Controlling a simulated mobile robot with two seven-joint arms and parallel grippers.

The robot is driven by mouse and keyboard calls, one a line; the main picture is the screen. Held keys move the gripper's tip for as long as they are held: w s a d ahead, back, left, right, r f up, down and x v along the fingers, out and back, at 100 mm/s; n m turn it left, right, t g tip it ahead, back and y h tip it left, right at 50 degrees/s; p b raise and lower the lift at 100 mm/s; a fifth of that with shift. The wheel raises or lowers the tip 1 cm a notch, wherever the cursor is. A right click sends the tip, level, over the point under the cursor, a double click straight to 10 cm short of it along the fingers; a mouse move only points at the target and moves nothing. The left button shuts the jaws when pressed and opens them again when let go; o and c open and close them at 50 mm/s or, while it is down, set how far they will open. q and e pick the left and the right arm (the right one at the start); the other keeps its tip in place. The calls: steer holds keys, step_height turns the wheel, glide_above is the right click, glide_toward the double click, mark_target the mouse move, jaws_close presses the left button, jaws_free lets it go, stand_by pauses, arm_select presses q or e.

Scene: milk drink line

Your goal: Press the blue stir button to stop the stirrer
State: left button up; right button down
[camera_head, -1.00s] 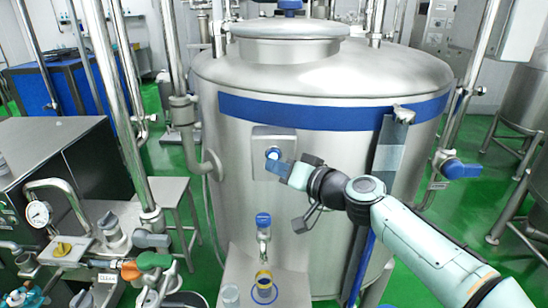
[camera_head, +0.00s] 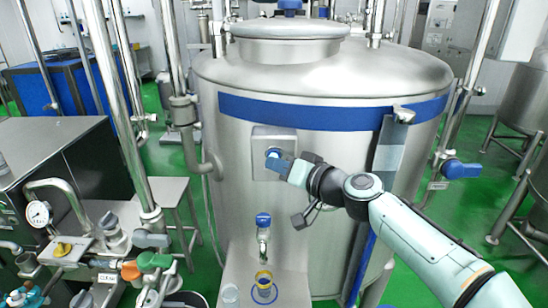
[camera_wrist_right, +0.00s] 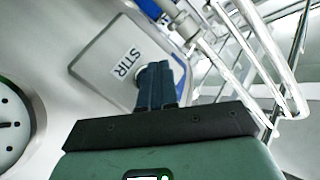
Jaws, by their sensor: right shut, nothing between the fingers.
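The grey stir button panel (camera_head: 262,170) is on the front of the big steel tank (camera_head: 330,210). The blue stir button (camera_head: 272,152) shows just above my fingertips in the head view. My right gripper (camera_head: 277,160) is shut and empty, its fingertips at the button and hiding its lower part. In the right wrist view the shut fingers (camera_wrist_right: 156,84) point at the panel (camera_wrist_right: 112,45), beside its "STIR" label (camera_wrist_right: 125,63). The fingers hide most of the button there. I cannot tell whether it is pressed in. My left gripper is not in view.
A pressure gauge (camera_head: 39,213) and valves are at lower left. A grey vertical strip (camera_head: 391,145) is on the tank near my right arm.

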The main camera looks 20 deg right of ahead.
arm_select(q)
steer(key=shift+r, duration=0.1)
arm_select(e)
steer(key=shift+w+d, duration=0.15)
steer(key=shift+w, duration=0.35)
steer(key=shift+s, duration=0.2)
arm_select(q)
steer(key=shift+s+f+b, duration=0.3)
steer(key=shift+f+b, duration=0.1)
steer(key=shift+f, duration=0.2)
arm_select(e)
steer(key=shift+s+a, duration=0.3)
steer(key=shift+s, duration=0.45)
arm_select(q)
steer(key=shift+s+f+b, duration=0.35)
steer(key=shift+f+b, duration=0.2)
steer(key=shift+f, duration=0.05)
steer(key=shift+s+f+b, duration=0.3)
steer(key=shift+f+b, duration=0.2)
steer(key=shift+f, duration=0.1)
arm_select(e)
steer(key=s, duration=0.2)
steer(key=s+a, duration=0.1)
steer(key=s, duration=0.2)
steer(key=shift+s+a, duration=0.3)
steer(key=shift+s, duration=0.05)
